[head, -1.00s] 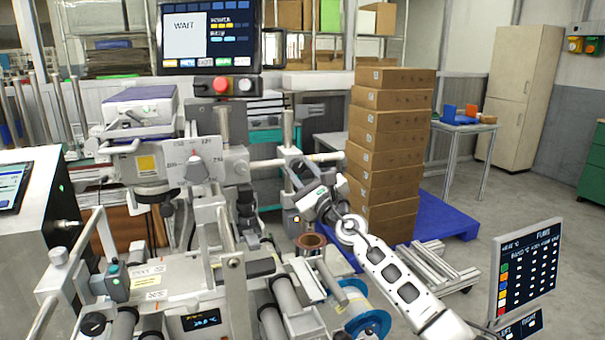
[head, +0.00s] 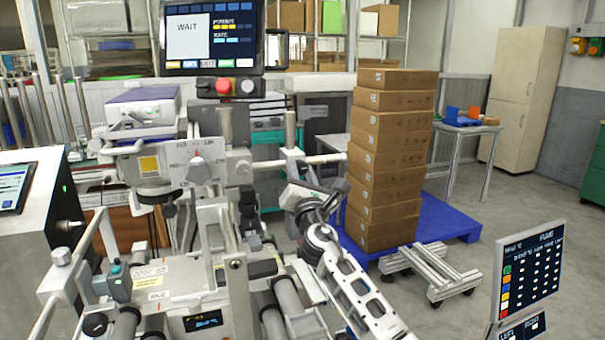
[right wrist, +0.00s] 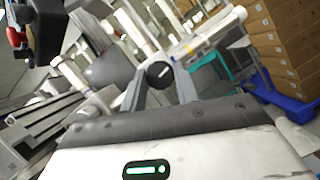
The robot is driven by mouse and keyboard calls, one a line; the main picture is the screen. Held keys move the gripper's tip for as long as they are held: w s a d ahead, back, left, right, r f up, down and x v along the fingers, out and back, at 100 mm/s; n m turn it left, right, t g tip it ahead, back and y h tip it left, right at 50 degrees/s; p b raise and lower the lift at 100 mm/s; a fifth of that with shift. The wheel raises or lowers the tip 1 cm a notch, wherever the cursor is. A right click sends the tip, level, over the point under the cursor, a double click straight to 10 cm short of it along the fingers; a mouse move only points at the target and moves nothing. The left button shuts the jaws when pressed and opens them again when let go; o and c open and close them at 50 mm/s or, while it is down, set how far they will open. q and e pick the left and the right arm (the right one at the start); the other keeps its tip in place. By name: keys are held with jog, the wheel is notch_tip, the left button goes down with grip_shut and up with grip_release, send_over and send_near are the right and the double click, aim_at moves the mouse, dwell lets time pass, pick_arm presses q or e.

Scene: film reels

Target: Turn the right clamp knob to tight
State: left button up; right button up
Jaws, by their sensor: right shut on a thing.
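The right clamp knob (right wrist: 158,74) is a small dark round knob with a pale mark on its face, seen in the right wrist view. My right gripper (right wrist: 160,82) is shut on it, with one grey finger on each side. In the head view, my right gripper (head: 299,195) is at the right end of the machine, below a horizontal metal bar. There its fingertips and the knob are hidden or too small to make out. The mark's setting cannot be read. My left gripper is not in view.
The grey machine (head: 165,275) with rollers and posts fills the left and middle. A screen reading WAIT (head: 188,35) stands above it. Stacked cartons (head: 388,155) stand on a blue pallet (head: 445,218) at the right. A small panel (head: 528,265) stands at lower right.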

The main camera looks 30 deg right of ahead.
jog(key=m, duration=0.2)
jog(key=m+g+h, duration=0.1)
jog(key=m, duration=0.2)
jog(key=shift+a+g+h+p, duration=0.15)
jog(key=shift+g+h+p, duration=0.15)
jog(key=shift+p, duration=0.05)
jog(key=m+g, duration=0.1)
jog(key=m, duration=0.1)
jog(key=m+p, duration=0.1)
jog(key=m, duration=0.1)
jog(key=shift+g+h, duration=0.3)
jog(key=shift+g, duration=0.1)
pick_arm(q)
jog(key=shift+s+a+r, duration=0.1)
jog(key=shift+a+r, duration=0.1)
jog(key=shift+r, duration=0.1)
pick_arm(e)
jog(key=shift+m, duration=0.6)
jog(key=o, duration=1)
jog(key=shift+r, duration=0.1)
